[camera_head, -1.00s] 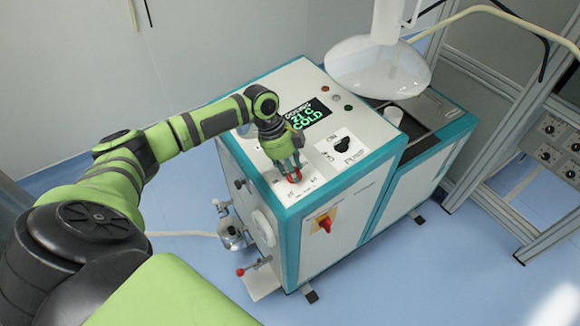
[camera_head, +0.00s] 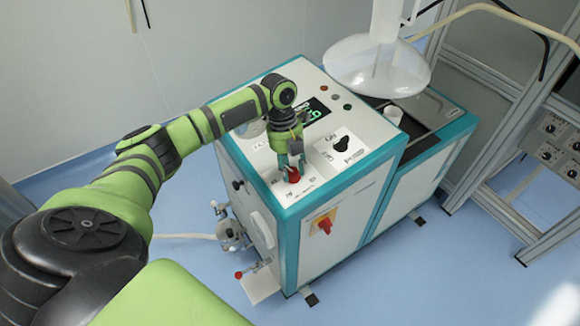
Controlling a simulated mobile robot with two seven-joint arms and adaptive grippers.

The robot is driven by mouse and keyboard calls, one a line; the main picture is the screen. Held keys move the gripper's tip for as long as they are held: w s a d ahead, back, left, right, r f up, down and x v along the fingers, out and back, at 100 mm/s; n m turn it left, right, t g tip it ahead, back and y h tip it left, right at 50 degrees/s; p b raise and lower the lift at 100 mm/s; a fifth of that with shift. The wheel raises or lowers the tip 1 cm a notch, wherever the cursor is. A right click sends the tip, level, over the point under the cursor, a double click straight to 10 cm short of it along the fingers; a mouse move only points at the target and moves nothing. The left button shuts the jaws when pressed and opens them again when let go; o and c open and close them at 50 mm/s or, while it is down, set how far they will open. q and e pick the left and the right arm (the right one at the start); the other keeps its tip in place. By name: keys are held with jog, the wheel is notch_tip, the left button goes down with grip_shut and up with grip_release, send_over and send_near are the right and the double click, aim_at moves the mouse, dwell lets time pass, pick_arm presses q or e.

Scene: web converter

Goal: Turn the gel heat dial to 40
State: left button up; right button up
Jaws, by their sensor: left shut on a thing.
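A red knob (camera_head: 294,176), which I take for the gel heat dial, stands on a white panel on top of the teal-edged machine (camera_head: 347,201), near its front-left corner. My left gripper (camera_head: 292,169) points down onto the knob and is shut on it. The fingers hide part of the knob, and the scale marks around it are too small to read. My right gripper is not in view.
A black knob (camera_head: 341,144) on a white plate sits just right of my gripper. A red switch (camera_head: 325,224) on a yellow plate is on the front face. A clear, dome-like piece (camera_head: 376,66) hangs over the back right. A metal frame (camera_head: 540,190) stands at right.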

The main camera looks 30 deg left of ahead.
pick_arm(q)
jog(key=shift+d+m, duration=0.25)
jog(key=shift+m, duration=0.65)
jog(key=shift+s+f, duration=0.1)
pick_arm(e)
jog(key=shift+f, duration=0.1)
pick_arm(q)
jog(key=o, duration=1.1)
jog(key=shift+y, duration=0.3)
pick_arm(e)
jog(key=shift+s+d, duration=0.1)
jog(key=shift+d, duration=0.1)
pick_arm(q)
jog(key=shift+a+r, duration=0.1)
jog(key=shift+r, duration=0.15)
jog(key=shift+a+r, duration=0.1)
jog(key=shift+r, duration=0.25)
notch_tip(320, 180, up, 11)
jog(key=a, duration=0.1)
jog(key=shift+w+a, duration=0.15)
jog(key=shift+w, duration=0.2)
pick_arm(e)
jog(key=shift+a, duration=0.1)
